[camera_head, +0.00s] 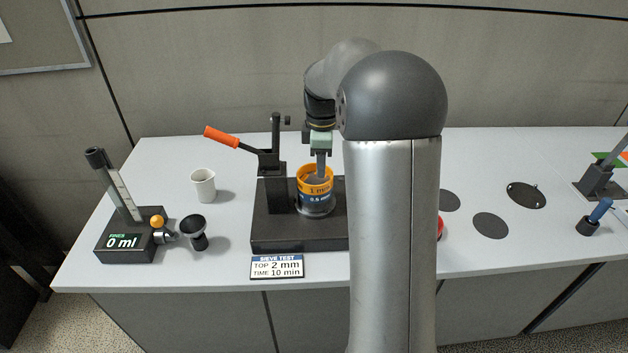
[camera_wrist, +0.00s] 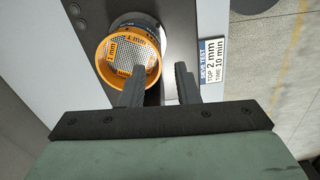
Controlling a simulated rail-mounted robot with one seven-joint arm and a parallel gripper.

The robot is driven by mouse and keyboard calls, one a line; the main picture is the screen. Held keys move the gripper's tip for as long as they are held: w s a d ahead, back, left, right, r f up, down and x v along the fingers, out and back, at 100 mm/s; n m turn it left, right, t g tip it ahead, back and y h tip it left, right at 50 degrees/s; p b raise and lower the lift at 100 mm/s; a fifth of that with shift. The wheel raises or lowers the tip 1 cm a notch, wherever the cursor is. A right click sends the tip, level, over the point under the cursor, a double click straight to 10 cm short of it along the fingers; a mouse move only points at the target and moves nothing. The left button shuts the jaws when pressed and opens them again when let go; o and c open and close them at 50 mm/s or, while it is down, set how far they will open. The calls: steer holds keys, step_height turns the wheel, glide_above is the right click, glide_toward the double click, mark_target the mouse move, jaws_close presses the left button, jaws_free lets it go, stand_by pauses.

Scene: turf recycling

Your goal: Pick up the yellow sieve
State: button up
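The yellow sieve (camera_head: 305,186), marked 1 mm, sits on top of a stack on the black shaker base (camera_head: 270,235). A blue-banded sieve (camera_head: 312,198) is directly beneath it. In the wrist view the yellow sieve (camera_wrist: 103,72) shows its round rim and mesh floor. My gripper (camera_wrist: 160,67) is open, with one finger over the sieve's inside and the other outside its rim. In the head view my gripper (camera_head: 320,172) points down at the sieve; whether the fingers touch it cannot be told.
The shaker's post (camera_head: 276,165) and orange-handled lever (camera_head: 222,137) stand left of the stack. A sign (camera_head: 277,267) reads top 2 mm, time 10 min. A white cup (camera_head: 203,185) and a fines gauge (camera_head: 127,240) are farther left. My arm hides the table's middle.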

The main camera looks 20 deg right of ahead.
mark_target(318, 183)
steer(key=shift+w+a+f+p, duration=0.15)
steer(key=shift+f+p, duration=0.25)
steer(key=shift+f, duration=1.35)
steer(key=shift+w+a+f+p, duration=0.1)
steer(key=shift+f+p, duration=0.25)
steer(key=shift+f, duration=1.35)
jaws_close()
